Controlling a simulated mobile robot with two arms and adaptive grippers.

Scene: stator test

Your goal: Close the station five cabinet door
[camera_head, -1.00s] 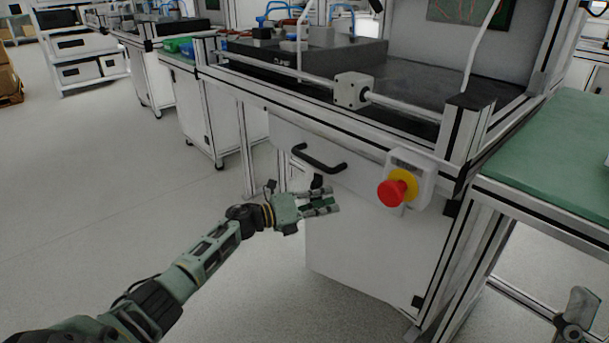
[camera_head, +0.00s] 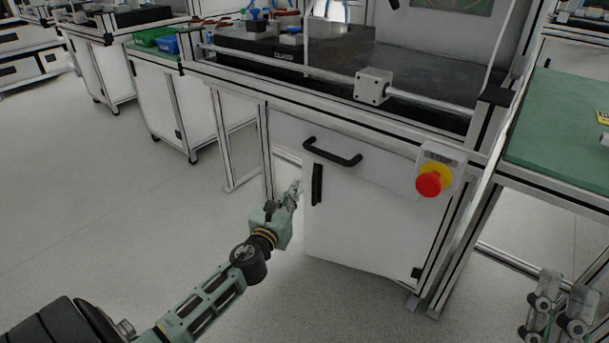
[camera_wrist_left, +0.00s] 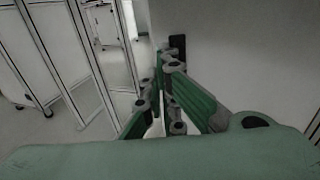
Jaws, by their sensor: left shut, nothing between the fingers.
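The white station cabinet door (camera_head: 358,225) stands ajar in the head view. Its left edge is away from the cabinet frame, with a pale gap (camera_head: 285,176) beside it; the small black hinge (camera_head: 417,272) is at lower right. A vertical black door handle (camera_head: 317,184) sits near the left edge. My left gripper (camera_head: 296,189) is shut and empty beside that edge, left of the handle. Contact is unclear. In the wrist view, its green fingers (camera_wrist_left: 165,92) point along the pale panel (camera_wrist_left: 240,55). My right gripper (camera_head: 564,280) partly shows at bottom right, its state unclear.
A drawer with a black bar handle (camera_head: 333,152) is above the door. A red stop button (camera_head: 429,184) juts out at right. A green-topped table (camera_head: 560,125) adjoins on the right. Open floor (camera_head: 130,230) lies to the left.

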